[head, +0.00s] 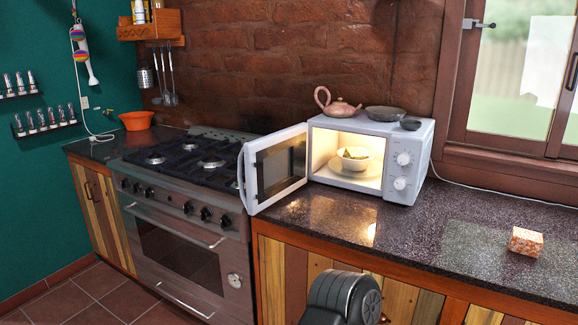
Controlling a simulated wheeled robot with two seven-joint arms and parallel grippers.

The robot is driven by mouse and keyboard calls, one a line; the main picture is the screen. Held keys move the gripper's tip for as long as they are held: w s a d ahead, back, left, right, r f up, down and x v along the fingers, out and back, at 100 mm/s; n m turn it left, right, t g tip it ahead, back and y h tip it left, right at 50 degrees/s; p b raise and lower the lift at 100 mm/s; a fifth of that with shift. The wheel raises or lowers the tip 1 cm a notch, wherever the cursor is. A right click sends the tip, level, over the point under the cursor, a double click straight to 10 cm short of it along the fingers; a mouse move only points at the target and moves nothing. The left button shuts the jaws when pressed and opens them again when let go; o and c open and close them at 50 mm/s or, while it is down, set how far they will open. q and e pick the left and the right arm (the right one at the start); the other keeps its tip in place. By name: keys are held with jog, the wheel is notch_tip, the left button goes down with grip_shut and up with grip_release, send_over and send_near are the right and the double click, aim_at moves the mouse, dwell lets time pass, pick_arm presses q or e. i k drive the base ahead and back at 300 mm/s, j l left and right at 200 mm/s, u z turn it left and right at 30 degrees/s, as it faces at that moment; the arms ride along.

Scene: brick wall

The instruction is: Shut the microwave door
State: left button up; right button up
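The white microwave (413,135) stands on the dark speckled counter against the brick wall. Its door (274,170) is swung wide open to the left, reaching out over the counter's front edge by the stove. The lit cavity holds a white bowl (355,163) with some food on a plate. Two round knobs are on the front panel at the right. Neither gripper is in view. A dark rounded part at the bottom centre looks like a link of my arm.
A pink teapot (337,104), a grey pan (385,113) and a small dark bowl (411,124) sit on the microwave. The stove (185,205) is left of the door. A patterned box (526,241) lies on the right counter. The counter before the microwave is clear.

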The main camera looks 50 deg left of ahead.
aim_at(283, 169)
jog(key=k+j, duration=0.15)
jog(key=j, duration=0.35)
jog(key=k+j, duration=0.1)
jog(key=j, duration=0.45)
jog(key=k+j, duration=0.15)
jog(key=j, duration=0.35)
jog(key=k+j, duration=0.1)
jog(key=j, duration=0.45)
jog(key=k+j+u, duration=0.1)
jog(key=j, duration=0.4)
jog(key=k+j, duration=0.15)
jog(key=j, duration=0.4)
jog(key=k+j, duration=0.15)
jog(key=j, duration=0.4)
jog(key=k+j, duration=0.1)
jog(key=j, duration=0.4)
